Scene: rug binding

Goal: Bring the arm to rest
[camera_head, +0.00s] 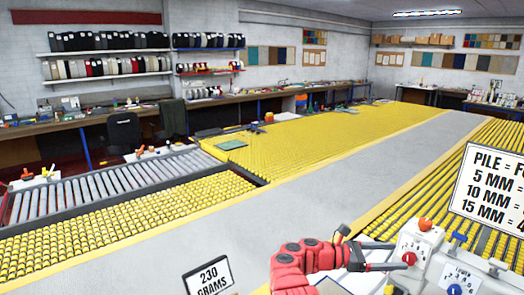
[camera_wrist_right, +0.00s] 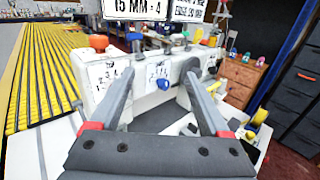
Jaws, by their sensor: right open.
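My right arm (camera_head: 302,262), red with a dark wrist, reaches in from the bottom of the head view. I cannot tell whether a finger touches the machine. My left gripper is not in view.
A "230 GRAMS" sign (camera_head: 208,277) and a pile chart (camera_head: 490,190) stand nearby. Yellow roller beds (camera_head: 120,232) flank a bare grey strip (camera_head: 290,190). A wooden drawer cabinet (camera_wrist_right: 238,78) stands right.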

